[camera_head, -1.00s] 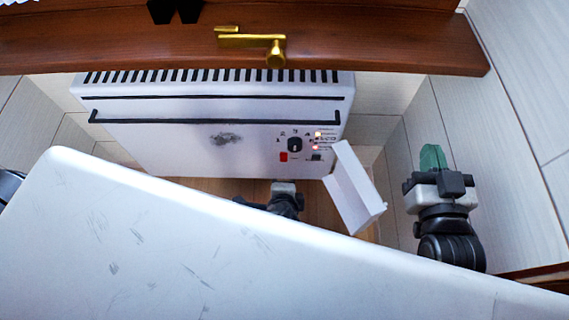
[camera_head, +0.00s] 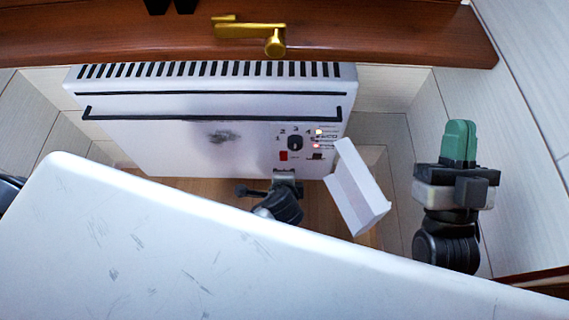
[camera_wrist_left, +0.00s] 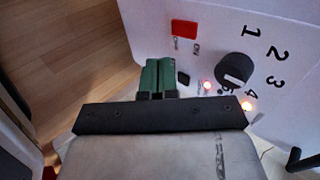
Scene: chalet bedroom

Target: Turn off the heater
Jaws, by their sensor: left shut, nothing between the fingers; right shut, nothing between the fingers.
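The white heater (camera_head: 160,140) stands below a wooden ledge. My right gripper (camera_head: 459,142) is shut, empty and upright, right of the heater.
A white box-like piece (camera_head: 358,190) is right of my left wrist, near the heater's lower right corner. The wooden ledge (camera_head: 120,42) with a brass handle (camera_head: 250,31) runs above the heater. A pale wall (camera_head: 525,130) stands close beyond my right gripper.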

